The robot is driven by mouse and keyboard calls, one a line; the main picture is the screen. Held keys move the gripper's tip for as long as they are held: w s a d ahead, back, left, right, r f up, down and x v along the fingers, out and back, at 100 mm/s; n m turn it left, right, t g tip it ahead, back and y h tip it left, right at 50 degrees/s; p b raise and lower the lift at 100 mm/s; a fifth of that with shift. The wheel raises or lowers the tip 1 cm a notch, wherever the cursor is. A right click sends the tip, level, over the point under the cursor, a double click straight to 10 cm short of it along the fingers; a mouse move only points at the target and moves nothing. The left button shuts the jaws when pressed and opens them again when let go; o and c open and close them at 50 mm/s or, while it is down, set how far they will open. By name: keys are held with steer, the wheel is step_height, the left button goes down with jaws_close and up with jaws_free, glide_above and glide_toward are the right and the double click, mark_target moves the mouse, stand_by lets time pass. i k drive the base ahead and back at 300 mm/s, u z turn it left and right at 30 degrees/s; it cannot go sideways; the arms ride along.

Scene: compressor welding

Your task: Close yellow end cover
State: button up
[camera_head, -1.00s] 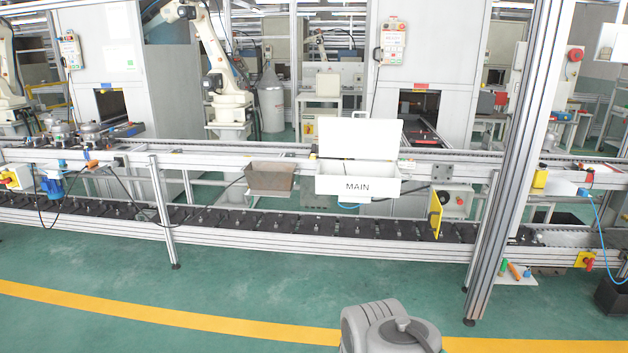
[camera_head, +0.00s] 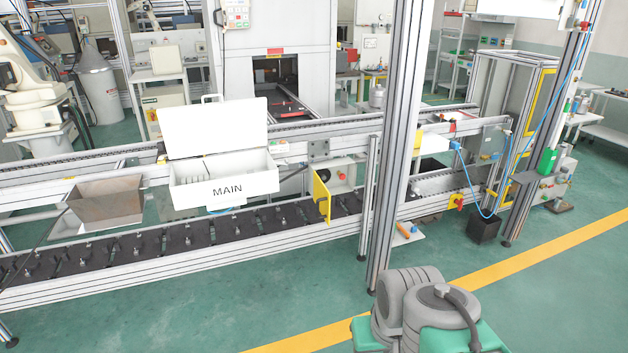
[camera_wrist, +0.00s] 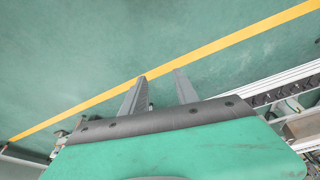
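The yellow end cover (camera_head: 322,196) is a small yellow plate hinged at the left of a grey control box (camera_head: 341,178) below the conveyor in the head view. It stands open, swung out toward me, so the box's face with its red and dark round parts is exposed. My gripper (camera_wrist: 159,82) shows in the wrist view with its two fingers apart and nothing between them. It is over the green floor, away from the cover. The cover cannot be made out in the wrist view.
The green floor in front (camera_head: 240,290) is clear.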

mark_target(316, 198)
steer(key=u, duration=0.2)
steer(key=k, duration=0.3)
steer(key=z, duration=0.5)
steer(key=i, duration=1.15)
steer(key=u, duration=0.8)
steer(key=i, duration=0.85)
steer(key=u, duration=1.2)
steer(key=i, duration=0.35)
steer(key=u, duration=0.3)
